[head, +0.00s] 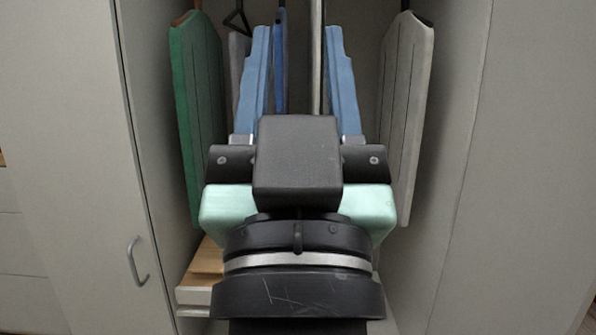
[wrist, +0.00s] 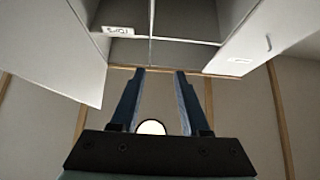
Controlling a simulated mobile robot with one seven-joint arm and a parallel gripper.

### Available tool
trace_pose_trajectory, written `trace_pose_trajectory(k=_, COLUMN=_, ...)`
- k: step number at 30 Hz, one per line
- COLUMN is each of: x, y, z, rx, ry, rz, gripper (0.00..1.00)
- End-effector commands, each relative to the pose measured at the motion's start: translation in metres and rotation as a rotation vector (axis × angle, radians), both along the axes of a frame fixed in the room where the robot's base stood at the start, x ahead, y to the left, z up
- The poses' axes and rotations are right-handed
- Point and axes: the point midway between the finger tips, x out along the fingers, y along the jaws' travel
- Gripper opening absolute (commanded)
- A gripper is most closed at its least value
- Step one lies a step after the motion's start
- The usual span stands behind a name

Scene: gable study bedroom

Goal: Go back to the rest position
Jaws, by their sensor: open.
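My gripper (head: 297,32) is in the middle of the head view, with its two long blue fingers apart and pointing into an open wardrobe. Nothing shows held between the fingers. In the wrist view my gripper (wrist: 160,73) also shows its blue fingers apart with an empty gap. The rest position itself is not marked in either view.
A green garment (head: 197,115) hangs left of my gripper and a pale grey one (head: 406,110) right, both close. A narrow blue one (head: 281,65) hangs behind. The left door has a handle (head: 137,262). The wrist view shows a round lamp (wrist: 151,127).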

Motion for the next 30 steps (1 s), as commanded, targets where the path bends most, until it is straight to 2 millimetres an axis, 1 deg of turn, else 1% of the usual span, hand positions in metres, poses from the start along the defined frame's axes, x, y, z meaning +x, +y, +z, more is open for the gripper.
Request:
trace_pose_trajectory(k=1, x=-0.02, y=0.0, z=0.05, rx=0.0, ry=-0.087, rz=0.0, gripper=0.46)
trace_pose_trajectory(k=2, x=-0.033, y=0.0, z=0.07, rx=-0.001, ry=-0.138, rz=-0.001, gripper=0.46)
trace_pose_trajectory(k=5, x=-0.028, y=0.0, z=0.098, rx=-0.001, ry=-0.12, rz=-0.001, gripper=0.46)
trace_pose_trajectory(k=30, x=-0.026, y=0.0, z=0.354, rx=-0.001, ry=-0.114, rz=0.002, gripper=0.46)
